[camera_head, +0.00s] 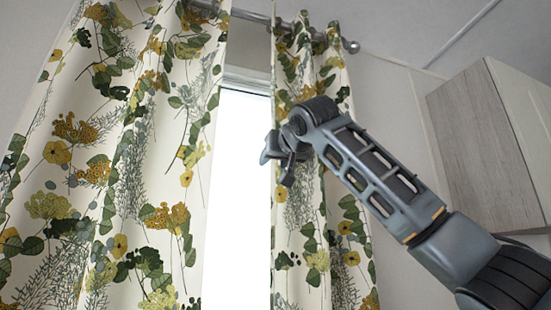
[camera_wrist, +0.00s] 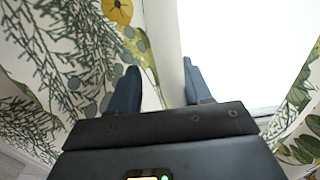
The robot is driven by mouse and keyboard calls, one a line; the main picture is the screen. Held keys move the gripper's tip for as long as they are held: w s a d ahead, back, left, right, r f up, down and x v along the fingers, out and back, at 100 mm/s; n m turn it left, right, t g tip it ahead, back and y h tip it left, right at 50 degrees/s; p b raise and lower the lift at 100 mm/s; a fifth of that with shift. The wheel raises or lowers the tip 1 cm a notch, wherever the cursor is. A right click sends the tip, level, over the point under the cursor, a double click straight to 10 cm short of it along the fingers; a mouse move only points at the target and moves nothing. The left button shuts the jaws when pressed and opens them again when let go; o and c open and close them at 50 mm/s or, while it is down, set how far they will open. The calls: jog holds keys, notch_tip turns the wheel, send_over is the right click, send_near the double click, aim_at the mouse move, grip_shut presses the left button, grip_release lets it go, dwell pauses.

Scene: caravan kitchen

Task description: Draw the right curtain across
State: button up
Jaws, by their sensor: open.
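The right curtain (camera_head: 306,225), cream with green leaves and yellow flowers, hangs bunched at the right end of the rod. My gripper (camera_head: 274,160) is at its inner, left edge, partly hidden by my own wrist. In the wrist view my gripper (camera_wrist: 160,70) is open, one finger to each side of a pale strip. The patterned cloth of the right curtain (camera_wrist: 60,50) fills the left of that view, close by the left finger. I cannot tell whether the cloth edge lies between the fingers or touches them.
The left curtain (camera_head: 115,150) hangs spread over the left side. A bright window gap (camera_head: 238,200) lies between the curtains. The metal rod (camera_head: 262,18) runs above, with a knob at its right end. A wooden cabinet (camera_head: 480,150) is on the right wall.

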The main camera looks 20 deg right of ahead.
jog(key=shift+c, duration=0.3)
grip_shut()
jog(key=shift+a, duration=0.1)
